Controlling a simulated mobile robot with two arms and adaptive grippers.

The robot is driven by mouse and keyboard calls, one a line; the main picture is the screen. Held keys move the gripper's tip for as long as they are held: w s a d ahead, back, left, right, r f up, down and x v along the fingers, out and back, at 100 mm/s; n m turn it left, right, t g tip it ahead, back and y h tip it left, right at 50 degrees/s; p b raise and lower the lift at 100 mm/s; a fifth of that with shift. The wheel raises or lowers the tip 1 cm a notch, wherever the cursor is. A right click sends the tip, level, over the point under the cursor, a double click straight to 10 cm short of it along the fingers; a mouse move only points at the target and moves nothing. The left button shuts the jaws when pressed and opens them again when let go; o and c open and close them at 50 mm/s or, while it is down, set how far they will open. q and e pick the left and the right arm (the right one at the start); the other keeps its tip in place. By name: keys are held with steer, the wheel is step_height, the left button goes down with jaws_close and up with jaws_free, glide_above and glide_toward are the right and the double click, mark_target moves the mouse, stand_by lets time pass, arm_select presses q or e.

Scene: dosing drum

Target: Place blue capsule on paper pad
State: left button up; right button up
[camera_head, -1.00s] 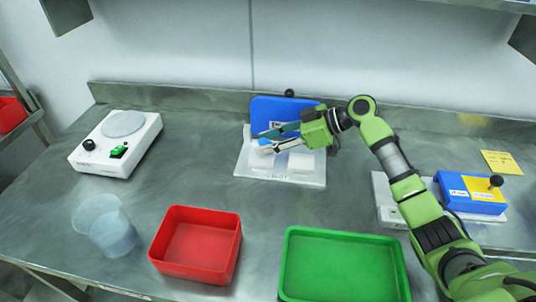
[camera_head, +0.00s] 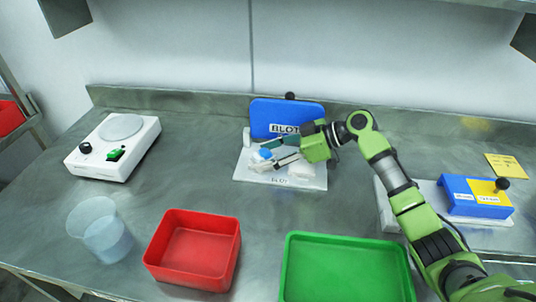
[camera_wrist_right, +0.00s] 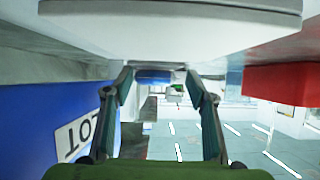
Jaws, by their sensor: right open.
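The blue capsule (camera_head: 265,155) lies on or just above the left one of two small white pads (camera_head: 256,165) on the white BLOT plate (camera_head: 245,174). Contact with the pad cannot be told for sure. My right gripper (camera_head: 269,153) is open around the capsule, its fingers pointing left with a gap between them. In the right wrist view, a blue shape (camera_wrist_right: 153,77), likely the capsule, shows between the spread fingertips (camera_wrist_right: 159,74). My left gripper is out of view.
A blue BLOT board (camera_head: 285,112) stands close behind the gripper. A red bin (camera_head: 160,250) and a green tray (camera_head: 300,238) are in front. A blue-yellow block (camera_head: 460,205) is at right.

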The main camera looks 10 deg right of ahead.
steer(key=shift+s+d+r+p, duration=0.1)
steer(key=shift+d+r+p, duration=0.05)
steer(key=shift+r+p, duration=0.2)
steer(key=p+v, duration=0.1)
steer(key=v, duration=1)
steer(key=shift+s+d+r+p, duration=0.15)
steer(key=shift+d+p, duration=0.15)
